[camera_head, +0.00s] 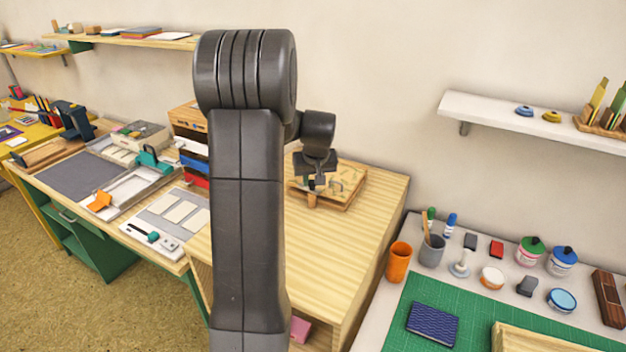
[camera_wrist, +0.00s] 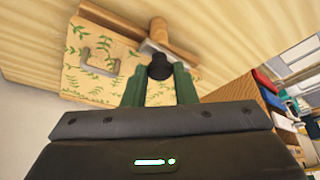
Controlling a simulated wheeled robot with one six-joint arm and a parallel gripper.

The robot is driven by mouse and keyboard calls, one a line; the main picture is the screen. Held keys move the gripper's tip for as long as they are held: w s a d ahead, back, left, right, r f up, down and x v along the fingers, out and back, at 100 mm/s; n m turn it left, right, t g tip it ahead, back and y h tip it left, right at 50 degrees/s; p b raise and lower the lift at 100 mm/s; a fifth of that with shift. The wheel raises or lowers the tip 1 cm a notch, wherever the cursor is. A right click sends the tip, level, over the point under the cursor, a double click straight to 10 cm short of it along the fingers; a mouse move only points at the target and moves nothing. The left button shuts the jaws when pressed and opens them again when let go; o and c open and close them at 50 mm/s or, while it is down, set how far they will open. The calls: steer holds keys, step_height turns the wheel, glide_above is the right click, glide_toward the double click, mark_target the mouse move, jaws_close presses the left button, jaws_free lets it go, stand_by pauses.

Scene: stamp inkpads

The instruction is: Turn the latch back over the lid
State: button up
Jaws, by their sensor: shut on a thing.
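A flat wooden box with a leaf-patterned lid (camera_head: 345,181) sits on the light wooden bench, behind my arm in the head view. In the wrist view the lid (camera_wrist: 84,80) is pale with green leaves and carries a grey U-shaped handle (camera_wrist: 101,56). A dark round knob (camera_wrist: 160,66), seemingly the latch's, is between the two green fingers of my gripper (camera_wrist: 158,74), which are shut on it. A short grey metal piece (camera_wrist: 150,47) shows beyond the knob, near a brown wooden bar (camera_wrist: 158,27). The head view shows my gripper (camera_head: 314,184) low over the box.
A stack of coloured drawers (camera_head: 190,145) stands left of the box, partly behind my arm. The bench top (camera_head: 330,250) in front of the box is clear. Inkpads, cups and a green mat (camera_head: 400,315) fill the table on the right.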

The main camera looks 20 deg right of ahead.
steer(key=m+b, duration=0.1)
steer(key=m, duration=0.1)
steer(key=m+h+b, duration=0.1)
steer(key=m, duration=0.1)
steer(key=shift+w+a+f+h, duration=0.1)
steer(key=shift+a+f+h, duration=0.1)
steer(key=shift+h, duration=0.1)
steer(key=m+b, duration=0.1)
steer(key=m, duration=0.1)
steer(key=m+g+h+b, duration=0.1)
steer(key=m+b, duration=0.1)
steer(key=shift+w+a+m+g, duration=0.15)
steer(key=shift+m+g, duration=0.15)
steer(key=m, duration=0.1)
steer(key=m+g+h+b, duration=0.1)
steer(key=m, duration=0.1)
steer(key=shift+w+r+m, duration=0.1)
steer(key=shift+r+m, duration=0.05)
steer(key=shift+m, duration=0.15)
steer(key=m+g+b, duration=0.1)
steer(key=m+g, duration=0.1)
steer(key=m, duration=0.2)
steer(key=shift+w+r, duration=0.1)
steer(key=shift+w, duration=0.05)
steer(key=shift+m, duration=0.3)
steer(key=o, duration=1)
steer(key=v, duration=1.3)
steer(key=shift+a+r, duration=0.25)
steer(key=shift+r, duration=0.05)
